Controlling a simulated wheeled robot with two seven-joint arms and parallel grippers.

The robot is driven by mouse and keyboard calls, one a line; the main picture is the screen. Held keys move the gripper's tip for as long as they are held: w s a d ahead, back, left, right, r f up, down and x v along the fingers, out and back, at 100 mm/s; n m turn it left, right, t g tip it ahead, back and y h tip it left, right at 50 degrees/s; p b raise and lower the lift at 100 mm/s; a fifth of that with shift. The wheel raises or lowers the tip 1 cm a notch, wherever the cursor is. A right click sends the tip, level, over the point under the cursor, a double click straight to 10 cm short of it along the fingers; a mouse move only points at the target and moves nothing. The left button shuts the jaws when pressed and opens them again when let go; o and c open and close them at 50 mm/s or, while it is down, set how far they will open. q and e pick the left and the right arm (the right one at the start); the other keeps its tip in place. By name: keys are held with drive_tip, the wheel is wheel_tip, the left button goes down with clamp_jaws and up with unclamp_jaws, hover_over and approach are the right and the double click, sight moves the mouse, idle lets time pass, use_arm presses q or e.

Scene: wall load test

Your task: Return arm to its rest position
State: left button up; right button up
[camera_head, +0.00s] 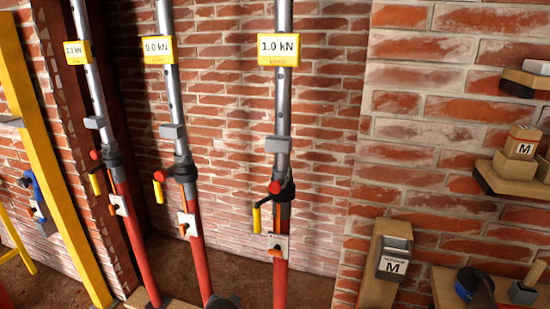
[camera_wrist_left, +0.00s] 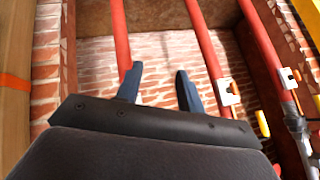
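My left gripper (camera_wrist_left: 160,85) shows in the left wrist view, with its two dark blue fingers apart and nothing between them. Brick wall shows behind the gap. Red prop tubes (camera_wrist_left: 203,40) pass behind and beside the fingers, and I see no contact. I cannot make out either gripper in the head view, and my right gripper is in neither view.
Three red and grey props stand along the brick wall: left (camera_head: 132,225), middle (camera_head: 197,245), right (camera_head: 281,250). The middle label (camera_head: 160,50) reads 0.0 kN, the right label (camera_head: 278,49) 1.0 kN. A yellow post (camera_head: 50,150) stands left; shelves with blocks (camera_head: 521,143) are right.

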use_arm(q)
drive_tip(key=s+a+f+n+g+h, duration=0.1)
drive_tip(key=s+f+g, duration=0.2)
drive_tip(key=s, duration=1.3)
drive_tip(key=s+a+f+n+g+h, duration=0.1)
drive_tip(key=s+f, duration=0.5)
drive_tip(key=s, duration=1)
drive_tip(key=a+n+g, duration=0.1)
drive_tip(key=g, duration=0.1)
drive_tip(key=shift+s+a+f+g, duration=0.15)
drive_tip(key=shift+s+g, duration=0.15)
